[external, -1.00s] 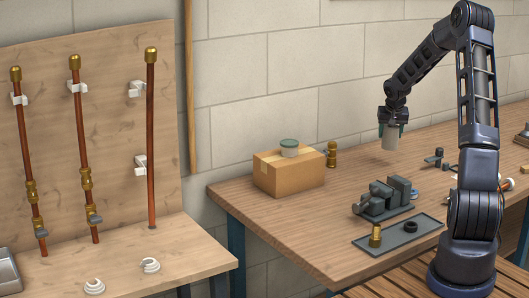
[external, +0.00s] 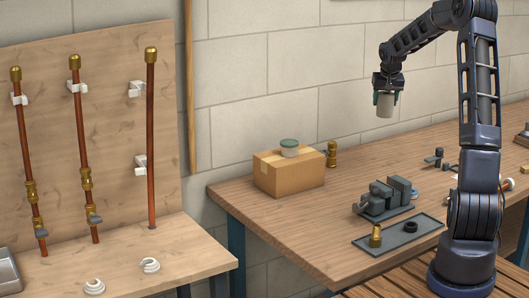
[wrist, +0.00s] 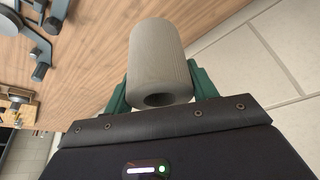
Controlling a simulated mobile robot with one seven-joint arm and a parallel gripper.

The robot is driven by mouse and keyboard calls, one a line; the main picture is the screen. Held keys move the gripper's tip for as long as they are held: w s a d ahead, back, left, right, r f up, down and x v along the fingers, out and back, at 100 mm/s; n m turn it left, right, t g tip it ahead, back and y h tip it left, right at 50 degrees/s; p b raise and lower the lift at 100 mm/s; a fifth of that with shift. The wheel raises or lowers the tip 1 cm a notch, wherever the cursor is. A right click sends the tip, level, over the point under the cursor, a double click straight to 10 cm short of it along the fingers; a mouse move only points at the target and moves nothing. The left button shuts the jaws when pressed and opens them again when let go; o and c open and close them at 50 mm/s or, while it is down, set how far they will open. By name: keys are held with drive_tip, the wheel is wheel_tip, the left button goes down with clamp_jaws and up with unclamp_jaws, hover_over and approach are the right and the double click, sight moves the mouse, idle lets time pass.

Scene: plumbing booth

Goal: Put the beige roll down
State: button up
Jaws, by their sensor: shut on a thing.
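The beige roll (external: 385,105) is held in my gripper (external: 386,97), well above the wooden workbench (external: 300,225) and in front of the block wall. The roll hangs roughly upright below the gripper in the external view. In the wrist view the roll (wrist: 158,58) sits between the two green fingers of my gripper (wrist: 160,85), which are shut on its sides. Its hollow end faces the camera.
A grey vise (external: 384,198) and a dark tray (external: 400,233) lie nearer.

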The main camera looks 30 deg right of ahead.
drive_tip(key=s+a+n+y, duration=0.15)
drive_tip(key=a+n, duration=0.25)
drive_tip(key=a, duration=1.3)
drive_tip(key=s+a+n+y, duration=0.1)
drive_tip(key=s+a+n, duration=0.2)
drive_tip(key=a, duration=1.3)
drive_tip(key=s+a+n+y, duration=0.2)
drive_tip(key=a+n, duration=0.2)
drive_tip(key=a, duration=1.3)
drive_tip(key=f, duration=2)
drive_tip(key=shift+s+d, duration=0.15)
drive_tip(key=shift+d, duration=0.05)
drive_tip(key=shift+f, duration=0.1)
drive_tip(key=o, duration=1)
